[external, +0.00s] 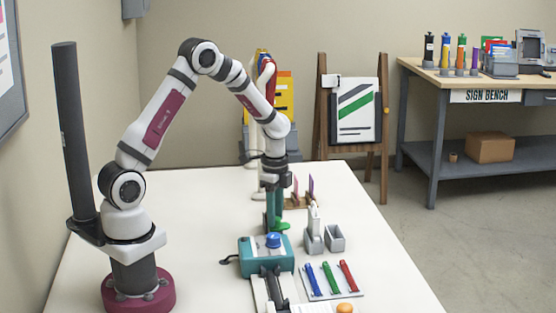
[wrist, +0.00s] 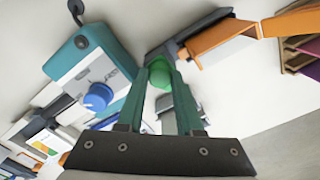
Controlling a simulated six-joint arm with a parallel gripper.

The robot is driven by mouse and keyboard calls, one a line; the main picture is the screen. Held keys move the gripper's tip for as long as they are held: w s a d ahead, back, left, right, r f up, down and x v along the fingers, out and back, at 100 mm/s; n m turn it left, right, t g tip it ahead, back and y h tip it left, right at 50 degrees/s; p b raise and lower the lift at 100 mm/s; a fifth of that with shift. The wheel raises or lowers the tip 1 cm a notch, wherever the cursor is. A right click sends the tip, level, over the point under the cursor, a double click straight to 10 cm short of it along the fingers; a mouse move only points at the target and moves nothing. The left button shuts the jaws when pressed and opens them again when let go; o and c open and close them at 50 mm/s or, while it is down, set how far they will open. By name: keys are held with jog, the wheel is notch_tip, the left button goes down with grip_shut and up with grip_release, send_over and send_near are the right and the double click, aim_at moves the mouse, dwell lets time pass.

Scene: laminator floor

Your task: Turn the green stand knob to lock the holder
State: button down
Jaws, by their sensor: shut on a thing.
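The green stand knob (wrist: 160,76) sits between the tips of my gripper (wrist: 158,68) in the wrist view. My gripper's teal fingers are shut on it. In the external view my gripper (external: 274,222) points straight down, and green parts of the knob (external: 282,226) show beside the fingertips. In the wrist view a dark grey bar (wrist: 190,30) lies just beyond the knob, with an orange piece (wrist: 222,48) next to it. I cannot tell how these join the stand or whether the holder is locked. The fingers hide part of the knob.
A teal machine (external: 266,256) with a blue knob (external: 273,240) stands close in front of my gripper. Grey containers (external: 334,238) stand to the right. A tray with blue, green and red sticks (external: 331,279) lies nearer the front. The white table's (external: 375,245) right side is clear.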

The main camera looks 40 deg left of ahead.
jog(key=n, duration=0.4)
jog(key=shift+n, duration=0.3)
jog(key=n, duration=0.3)
jog(key=shift+n, duration=0.3)
jog(key=n, duration=0.4)
jog(key=shift+n, duration=2.1)
jog(key=c, duration=0.6)
grip_release()
jog(key=shift+o, duration=0.2)
jog(key=shift+r, duration=0.1)
